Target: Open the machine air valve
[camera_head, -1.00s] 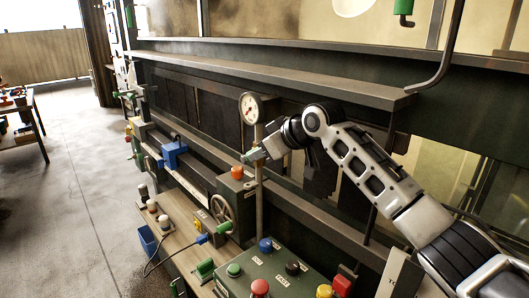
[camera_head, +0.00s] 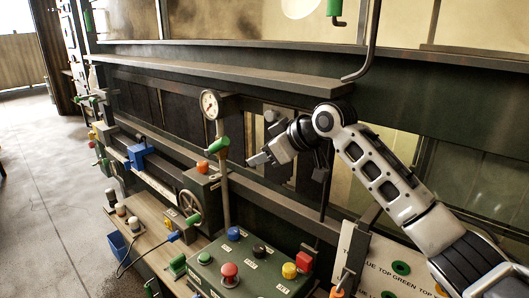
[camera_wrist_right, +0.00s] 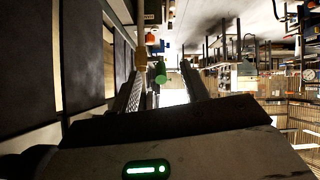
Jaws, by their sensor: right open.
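A green valve handle (camera_head: 221,145) sits on the upright pipe below a round white gauge (camera_head: 209,104). No label on it is readable, so I cannot tell for certain that it is the machine air valve. My right gripper (camera_head: 261,159) is open and empty, to the right of this handle and apart from it in the head view. In the right wrist view, a green cylinder (camera_wrist_right: 160,72), likely the same handle, shows beyond and between my open fingers (camera_wrist_right: 165,84). My left gripper is not in view.
Below stands a control box (camera_head: 240,262) with coloured buttons. An orange knob (camera_head: 203,166) and a handwheel (camera_head: 190,205) are left of the pipe. Other green handles show on the bench (camera_head: 193,219) and overhead (camera_head: 333,8). A long ledge (camera_head: 230,71) runs above the gripper.

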